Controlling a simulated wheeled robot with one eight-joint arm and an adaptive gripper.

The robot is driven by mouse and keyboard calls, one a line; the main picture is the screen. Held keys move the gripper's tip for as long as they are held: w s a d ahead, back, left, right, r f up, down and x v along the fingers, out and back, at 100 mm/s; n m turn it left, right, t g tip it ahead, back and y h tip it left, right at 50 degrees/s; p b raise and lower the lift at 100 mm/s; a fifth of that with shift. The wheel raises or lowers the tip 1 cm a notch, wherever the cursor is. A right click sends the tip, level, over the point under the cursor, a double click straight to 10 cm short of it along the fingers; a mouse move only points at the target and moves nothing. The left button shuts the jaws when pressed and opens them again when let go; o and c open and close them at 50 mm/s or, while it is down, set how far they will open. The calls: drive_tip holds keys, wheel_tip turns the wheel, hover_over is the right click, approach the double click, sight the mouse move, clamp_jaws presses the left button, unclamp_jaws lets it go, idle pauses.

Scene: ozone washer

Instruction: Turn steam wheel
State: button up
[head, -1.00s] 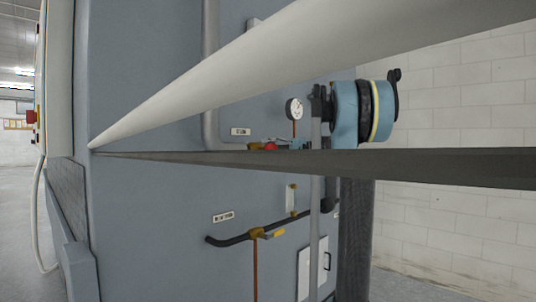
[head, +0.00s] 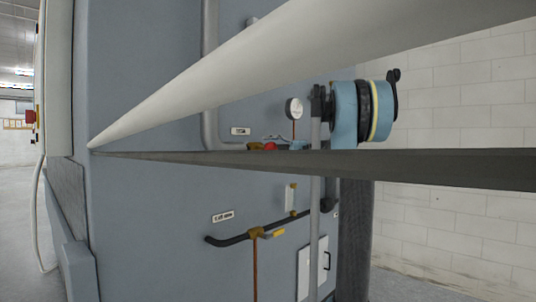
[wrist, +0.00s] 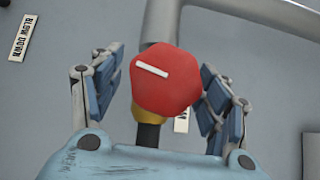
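A red, many-sided wheel (wrist: 168,84) with a white bar mark fills the middle of the wrist view. It sits on a yellow collar (wrist: 146,114) and a dark stem. My gripper (wrist: 162,72) is open, with one blue finger pad on each side of the wheel.
A grey machine panel (head: 160,215) stands behind, with a round gauge (head: 294,108) above the wheel. A "BLOW DOWN" label (wrist: 22,38) and a grey pipe (wrist: 270,12) show near the wheel.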

drive_tip(key=d, duration=1.2)
drive_tip(key=shift+f, duration=0.3)
drive_tip(key=s+a+f+m+h, duration=0.1)
drive_tip(key=s+a+f+h, duration=0.3)
drive_tip(key=s+f, duration=0.55)
drive_tip(key=s+a+f+m+h, duration=0.1)
drive_tip(key=s+a+f+h, duration=0.35)
drive_tip(key=s+f, duration=0.5)
drive_tip(key=s+d+f+n+h, duration=0.1)
drive_tip(key=s+d+f+h, duration=0.2)
drive_tip(key=f, duration=0.5)
drive_tip(key=s+d+f+t+h, duration=0.1)
drive_tip(key=s+d+f+h, duration=0.2)
drive_tip(key=f, duration=0.6)
drive_tip(key=s+d+f+n+t+h, duration=0.1)
drive_tip(key=s+d+f+h, duration=0.3)
drive_tip(key=s+d+f, duration=0.2)
wheel_tip(320, 180, down, 3)
drive_tip(key=s, duration=0.2)
drive_tip(key=shift+s+n, duration=0.3)
drive_tip(key=shift+s, duration=0.05)
drive_tip(key=shift+a, duration=0.1)
